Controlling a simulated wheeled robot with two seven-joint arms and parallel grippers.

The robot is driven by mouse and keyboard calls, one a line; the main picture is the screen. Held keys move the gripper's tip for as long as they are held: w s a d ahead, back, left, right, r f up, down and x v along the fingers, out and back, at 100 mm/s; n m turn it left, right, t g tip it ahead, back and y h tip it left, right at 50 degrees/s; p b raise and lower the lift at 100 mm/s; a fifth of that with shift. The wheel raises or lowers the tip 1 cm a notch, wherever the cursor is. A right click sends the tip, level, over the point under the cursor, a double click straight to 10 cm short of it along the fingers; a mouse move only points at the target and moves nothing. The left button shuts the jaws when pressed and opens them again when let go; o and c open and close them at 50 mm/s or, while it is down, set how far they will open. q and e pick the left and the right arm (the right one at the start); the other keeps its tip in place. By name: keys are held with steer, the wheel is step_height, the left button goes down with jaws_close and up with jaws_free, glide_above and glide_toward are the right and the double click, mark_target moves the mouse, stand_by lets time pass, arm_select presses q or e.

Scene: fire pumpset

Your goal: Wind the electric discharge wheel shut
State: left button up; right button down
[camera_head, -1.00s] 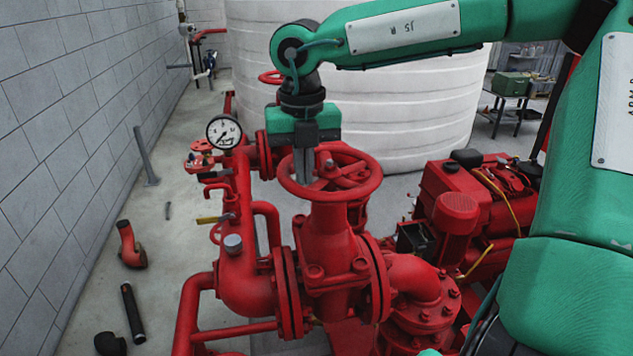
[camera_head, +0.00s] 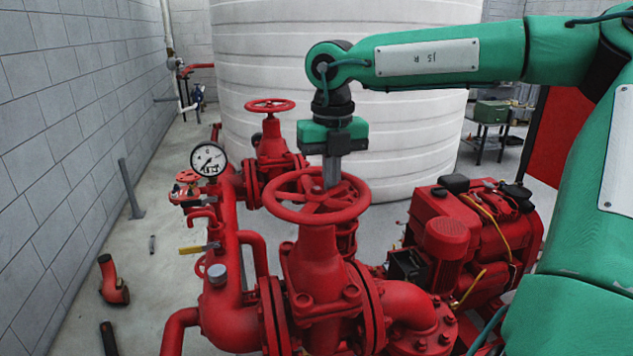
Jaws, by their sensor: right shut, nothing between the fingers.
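A large red handwheel (camera_head: 281,208) sits level on top of the near red valve (camera_head: 318,262), in the middle of the head view. My right gripper (camera_head: 331,184) points straight down over the far right part of this wheel. Its fingers are shut with nothing between them, and the tips are at the wheel's spokes, inside the rim. I cannot tell whether they touch a spoke. A second red handwheel (camera_head: 270,104) stands on a valve farther back. No label shows which wheel is the electric discharge one. My left gripper is not in view.
A pressure gauge (camera_head: 208,159) stands left of the wheel on red pipework. A red engine (camera_head: 470,235) is at right. A big white tank (camera_head: 400,150) is behind. A grey block wall (camera_head: 60,130) runs along the left, with loose pipe pieces (camera_head: 113,285) on the floor.

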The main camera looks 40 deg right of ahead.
steer(key=shift+w+a, duration=0.2)
steer(key=shift+w, duration=0.2)
steer(key=shift+r, duration=0.15)
step_height(320, 180, up, 8)
steer(key=p, duration=0.4)
stand_by(0.6)
